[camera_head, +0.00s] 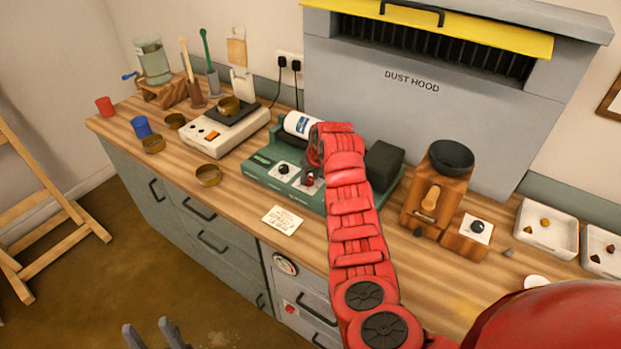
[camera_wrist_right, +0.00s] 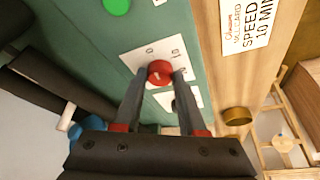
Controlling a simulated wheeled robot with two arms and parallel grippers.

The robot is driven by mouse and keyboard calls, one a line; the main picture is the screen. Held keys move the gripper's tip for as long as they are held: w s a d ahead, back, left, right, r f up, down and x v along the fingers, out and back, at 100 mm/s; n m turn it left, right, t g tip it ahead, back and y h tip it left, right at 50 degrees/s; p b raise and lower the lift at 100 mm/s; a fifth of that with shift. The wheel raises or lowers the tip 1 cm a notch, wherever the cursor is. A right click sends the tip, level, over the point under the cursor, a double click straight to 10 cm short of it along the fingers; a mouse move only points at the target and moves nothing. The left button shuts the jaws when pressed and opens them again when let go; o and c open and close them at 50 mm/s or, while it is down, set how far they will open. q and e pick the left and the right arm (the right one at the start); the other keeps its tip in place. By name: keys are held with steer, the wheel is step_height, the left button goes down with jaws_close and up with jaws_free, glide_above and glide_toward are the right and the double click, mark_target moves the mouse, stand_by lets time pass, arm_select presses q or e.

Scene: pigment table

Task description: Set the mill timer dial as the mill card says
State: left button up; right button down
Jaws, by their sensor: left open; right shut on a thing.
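The green mill (camera_head: 262,178) stands on the bench with a white and blue jar (camera_head: 301,123) lying on it. Its red timer dial (camera_wrist_right: 160,72) sits on a white plate with numbers around it, partly readable. My right gripper (camera_wrist_right: 159,82) is shut on this dial, one finger on each side. I cannot tell which number the dial points to. A second, black dial (camera_head: 283,169) is beside it. The mill card (camera_head: 283,220) lies in front of the mill; in the wrist view the card (camera_wrist_right: 247,22) reads SPEED, partly cut off, and 10 MIN. My left gripper (camera_head: 155,335) is open and empty, low in front of the cabinets.
A white scale (camera_head: 228,133) with a brass pan stands left of the mill. Several small brass bowls (camera_head: 208,175) are on the bench. A wooden device with a black bowl (camera_head: 451,155) and white trays (camera_head: 546,228) stand to the right. The dust hood (camera_head: 410,110) is behind.

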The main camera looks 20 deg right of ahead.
steer(key=shift+a+f+m+h+b, duration=0.1)
steer(key=shift+f+m+h+b, duration=0.15)
steer(key=shift+m+b, duration=0.45)
steer(key=m+b, duration=0.2)
steer(key=m+h+b, duration=0.1)
steer(key=m+b, duration=0.1)
steer(key=m+h+b, duration=0.1)
steer(key=m+b, duration=0.1)
steer(key=shift+w+a+r+h, duration=0.1)
steer(key=shift+a+h, duration=0.15)
steer(key=shift+a, duration=0.05)
steer(key=shift+r+m+g+h+b, duration=0.1)
steer(key=shift+m+g+h+b, duration=0.3)
steer(key=shift+m+b, duration=0.85)
steer(key=shift+m, duration=0.35)
steer(key=shift+r, duration=0.1)
steer(key=shift+c, duration=2.4)
jaws_free()
